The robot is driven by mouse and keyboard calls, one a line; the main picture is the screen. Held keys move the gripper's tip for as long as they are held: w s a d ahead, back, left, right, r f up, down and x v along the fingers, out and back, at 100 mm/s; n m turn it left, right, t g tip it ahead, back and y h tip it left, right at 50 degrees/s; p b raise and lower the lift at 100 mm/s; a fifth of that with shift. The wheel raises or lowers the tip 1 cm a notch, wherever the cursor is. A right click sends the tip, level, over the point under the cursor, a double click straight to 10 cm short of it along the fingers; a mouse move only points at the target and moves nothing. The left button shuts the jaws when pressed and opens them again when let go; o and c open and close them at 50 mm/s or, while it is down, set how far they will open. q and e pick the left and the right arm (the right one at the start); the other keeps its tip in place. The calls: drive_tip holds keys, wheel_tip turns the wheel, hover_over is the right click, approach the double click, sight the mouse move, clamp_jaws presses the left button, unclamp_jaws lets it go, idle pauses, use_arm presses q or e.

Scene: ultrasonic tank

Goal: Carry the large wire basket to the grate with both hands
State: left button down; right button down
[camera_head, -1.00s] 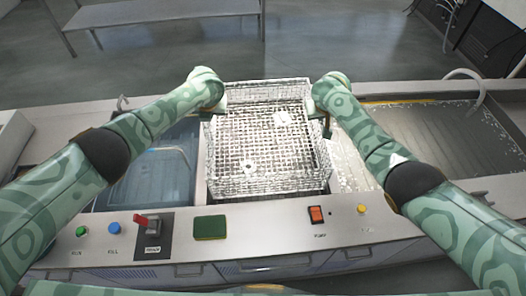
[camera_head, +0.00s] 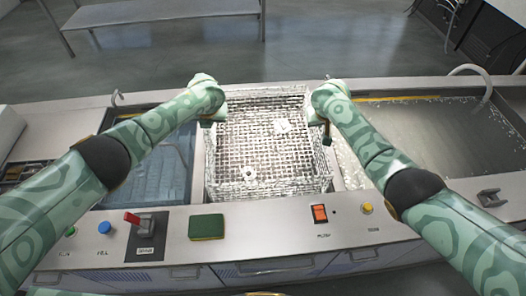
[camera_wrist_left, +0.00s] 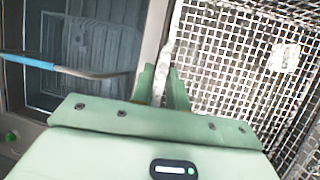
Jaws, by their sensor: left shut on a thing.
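The large wire basket (camera_head: 270,150) is pale mesh and sits in the middle opening of the counter. A white ring and another small pale part lie in it. My left gripper (camera_head: 208,122) is at its left side, shut on a thin upright part of the basket's edge; the left wrist view (camera_wrist_left: 163,75) shows the fingers closed there, with mesh (camera_wrist_left: 240,60) to the right. My right gripper (camera_head: 325,130) is at the basket's right edge, fingers pointing down; its grip is unclear. I cannot tell which surface is the grate.
A blue-tinted tank (camera_head: 150,170) lies left of the basket. A wide dark basin (camera_head: 430,135) with wet, foamy edges lies right. The front panel carries a red switch (camera_head: 132,218), a green pad (camera_head: 206,227) and an orange switch (camera_head: 320,213). A curved pipe (camera_head: 478,72) rises at the right.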

use_arm(q)
drive_tip(key=shift+a+f+b, duration=0.3)
drive_tip(key=shift+a+f, duration=0.25)
drive_tip(key=shift+f, duration=0.2)
use_arm(e)
drive_tip(key=shift+w+d+f, duration=0.1)
drive_tip(key=shift+d+f, duration=0.2)
drive_tip(key=shift+f, duration=0.25)
use_arm(q)
drive_tip(key=c, duration=1.4)
unclamp_jaws()
drive_tip(key=shift+r, duration=0.2)
drive_tip(key=shift+c, duration=0.2)
use_arm(e)
drive_tip(key=c, duration=1.6)
unclamp_jaws()
drive_tip(key=shift+r, duration=0.15)
use_arm(q)
drive_tip(key=shift+o, duration=0.4)
drive_tip(key=shift+d, duration=0.1)
use_arm(e)
drive_tip(key=shift+o, duration=0.5)
drive_tip(key=shift+a, duration=0.1)
use_arm(q)
drive_tip(key=shift+s+d+r, duration=0.1)
drive_tip(key=shift+s+r, duration=0.05)
use_arm(e)
drive_tip(key=shift+a+r, duration=0.1)
use_arm(q)
drive_tip(key=shift+d, duration=0.1)
